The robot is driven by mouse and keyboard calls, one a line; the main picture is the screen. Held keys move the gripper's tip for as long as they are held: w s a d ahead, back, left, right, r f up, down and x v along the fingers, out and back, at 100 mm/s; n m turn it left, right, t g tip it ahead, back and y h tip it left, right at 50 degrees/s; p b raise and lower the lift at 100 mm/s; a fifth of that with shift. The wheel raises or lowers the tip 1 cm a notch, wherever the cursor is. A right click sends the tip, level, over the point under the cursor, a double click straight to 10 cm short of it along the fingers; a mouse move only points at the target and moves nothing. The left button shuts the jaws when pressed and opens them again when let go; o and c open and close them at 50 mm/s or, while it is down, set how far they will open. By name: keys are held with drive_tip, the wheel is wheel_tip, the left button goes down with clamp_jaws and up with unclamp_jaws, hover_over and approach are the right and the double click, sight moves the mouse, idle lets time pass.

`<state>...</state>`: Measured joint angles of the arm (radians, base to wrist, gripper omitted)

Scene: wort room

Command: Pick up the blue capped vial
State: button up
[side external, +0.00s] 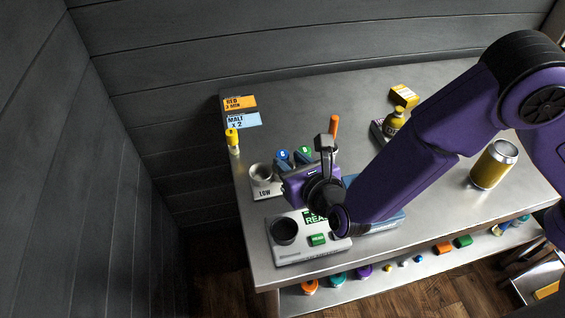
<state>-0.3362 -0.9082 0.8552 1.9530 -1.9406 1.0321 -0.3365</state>
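A round blue cap (283,155) with a pale mark shows among the things at the left of the steel table; the vial body under it is mostly hidden. A similar green cap (305,152) stands just to its right. My gripper (308,186) is above the table, in front of the caps and slightly right of the blue one in the picture.
A grey cup (261,173) on a block marked LOW and a grey device (300,252) with a green button stand near my gripper. A yellow-capped bottle (233,141), an orange upright thing (334,125) and a gold can (494,165) also stand on the table.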

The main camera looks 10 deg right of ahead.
sight(279, 153)
drive_tip(key=shift+x, duration=3.05)
drive_tip(key=shift+s, duration=0.1)
drive_tip(key=c, duration=0.7)
